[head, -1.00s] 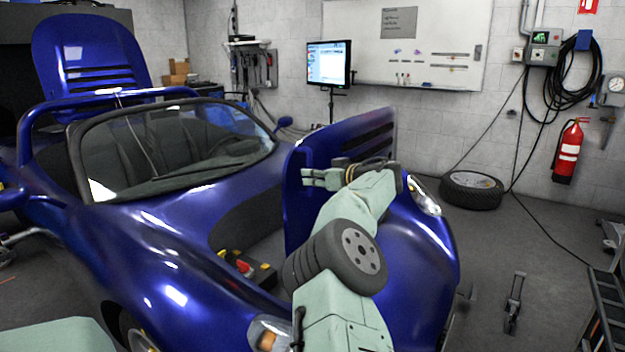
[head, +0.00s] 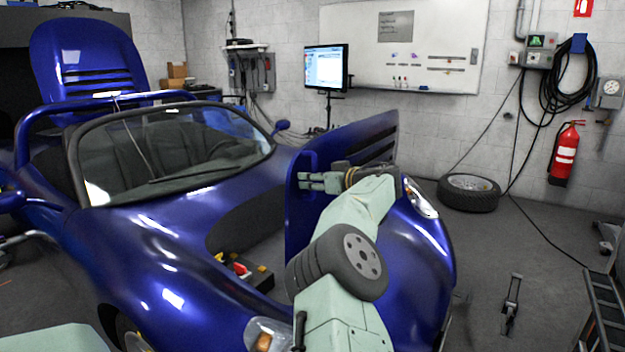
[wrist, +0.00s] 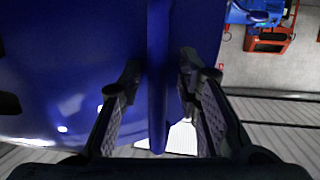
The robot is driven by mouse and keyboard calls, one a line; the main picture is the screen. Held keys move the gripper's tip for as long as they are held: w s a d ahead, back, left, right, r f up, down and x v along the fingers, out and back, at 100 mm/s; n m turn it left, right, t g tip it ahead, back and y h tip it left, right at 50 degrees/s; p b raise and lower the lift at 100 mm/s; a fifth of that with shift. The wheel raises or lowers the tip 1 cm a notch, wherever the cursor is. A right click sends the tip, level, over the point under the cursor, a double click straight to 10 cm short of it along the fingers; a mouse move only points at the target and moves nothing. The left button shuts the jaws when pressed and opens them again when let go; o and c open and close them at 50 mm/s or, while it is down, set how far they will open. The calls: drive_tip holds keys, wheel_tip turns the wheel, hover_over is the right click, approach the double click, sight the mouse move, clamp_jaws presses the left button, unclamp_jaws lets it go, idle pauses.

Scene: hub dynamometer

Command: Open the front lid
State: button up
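The front lid (head: 348,143) is a dark blue panel standing raised at the nose of the blue car (head: 150,250), with the front compartment (head: 275,258) open beside it. My gripper (head: 308,181) is at the lid's near edge in the head view. In the wrist view, the lid's edge (wrist: 157,100) runs as a narrow blue strip between the two fingers of my gripper (wrist: 160,80). The fingers stand apart, one on each side of it, with small gaps showing. Whether either finger touches the lid is too dark to tell.
The compartment holds a battery-like box with a red part (head: 240,269). A raised rear lid (head: 85,60) stands at the far left. A loose tyre (head: 470,192) lies by the back wall, near a fire extinguisher (head: 565,153). The floor right of the car is mostly clear.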

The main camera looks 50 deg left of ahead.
drive_tip(key=shift+s, duration=0.15)
drive_tip(key=v, duration=1.2)
drive_tip(key=shift+f, duration=0.15)
